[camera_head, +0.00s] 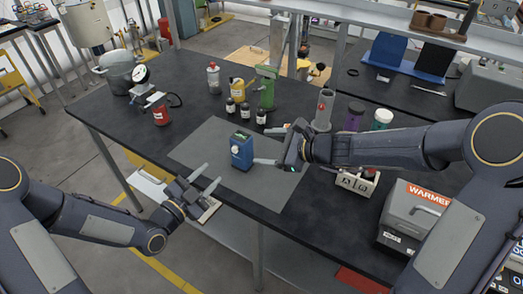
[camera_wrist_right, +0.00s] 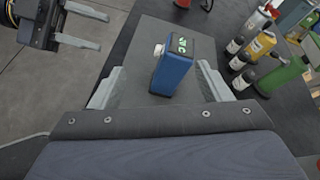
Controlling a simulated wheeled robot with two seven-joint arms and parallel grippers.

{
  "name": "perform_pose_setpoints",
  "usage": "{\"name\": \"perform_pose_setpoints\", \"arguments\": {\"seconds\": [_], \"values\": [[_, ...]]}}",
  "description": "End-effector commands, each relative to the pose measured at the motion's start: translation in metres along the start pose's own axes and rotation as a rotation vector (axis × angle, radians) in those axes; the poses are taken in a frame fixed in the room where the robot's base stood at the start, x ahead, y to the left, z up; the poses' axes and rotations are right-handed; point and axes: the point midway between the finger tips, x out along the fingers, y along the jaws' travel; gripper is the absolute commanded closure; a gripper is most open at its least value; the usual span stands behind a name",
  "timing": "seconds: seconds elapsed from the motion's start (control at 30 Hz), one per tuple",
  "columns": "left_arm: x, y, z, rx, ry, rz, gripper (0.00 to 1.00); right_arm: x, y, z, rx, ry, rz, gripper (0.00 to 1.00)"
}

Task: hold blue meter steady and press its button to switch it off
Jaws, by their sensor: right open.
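The blue meter (camera_head: 241,152) stands upright on a grey mat on the table. Its top display (camera_wrist_right: 182,44) is lit with green characters. A round white button (camera_wrist_right: 158,50) sticks out of its side, facing my left gripper. My right gripper (camera_head: 258,146) is open; in the right wrist view its fingers lie on either side of the meter, with gaps visible between fingers and meter. My left gripper (camera_head: 213,178) is open and empty, left of the meter and apart from it, over the table's front edge. Its two fingers also show in the right wrist view (camera_wrist_right: 88,27).
The grey mat (camera_head: 205,147) is otherwise clear. Small dark bottles (camera_head: 245,111), a yellow can (camera_head: 237,88) and a green item (camera_head: 266,88) stand behind it. A labelled tray (camera_head: 357,184) and a warmer box (camera_head: 408,213) are at right.

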Motion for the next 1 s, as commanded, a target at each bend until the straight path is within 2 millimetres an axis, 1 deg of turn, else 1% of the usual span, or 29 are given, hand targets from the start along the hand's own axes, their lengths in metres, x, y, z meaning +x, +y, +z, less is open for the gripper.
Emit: {"name": "perform_pose_setpoints", "arguments": {"seconds": [0.03,0.1,0.2,0.3,0.47,0.7,0.8,1.0], "values": [[0.000,0.000,0.000,0.000,0.000,0.000,0.64,0.016,-0.004,-0.012,0.095,0.000,-0.011,0.29],[0.000,0.000,0.000,0.000,0.000,0.000,0.64,0.032,-0.008,-0.025,0.204,0.002,-0.030,0.29],[0.000,0.000,0.000,0.000,0.000,0.000,0.64,0.047,-0.012,-0.038,0.316,0.004,-0.051,0.29],[0.000,0.000,0.000,0.000,0.000,0.000,0.64,0.056,-0.013,-0.046,0.376,0.007,-0.063,0.29],[0.000,0.000,0.000,0.000,0.000,0.000,0.64,0.072,-0.015,-0.048,0.398,0.007,-0.066,0.29],[0.000,0.000,0.000,0.000,0.000,0.000,0.64,0.109,-0.017,-0.049,0.394,0.007,-0.065,0.29],[0.000,0.000,0.000,0.000,0.000,0.000,0.64,0.121,-0.018,-0.049,0.394,0.006,-0.065,0.29],[0.000,0.000,0.000,0.000,0.000,0.000,0.64,0.134,-0.019,-0.050,0.393,0.008,-0.067,0.29]]}}
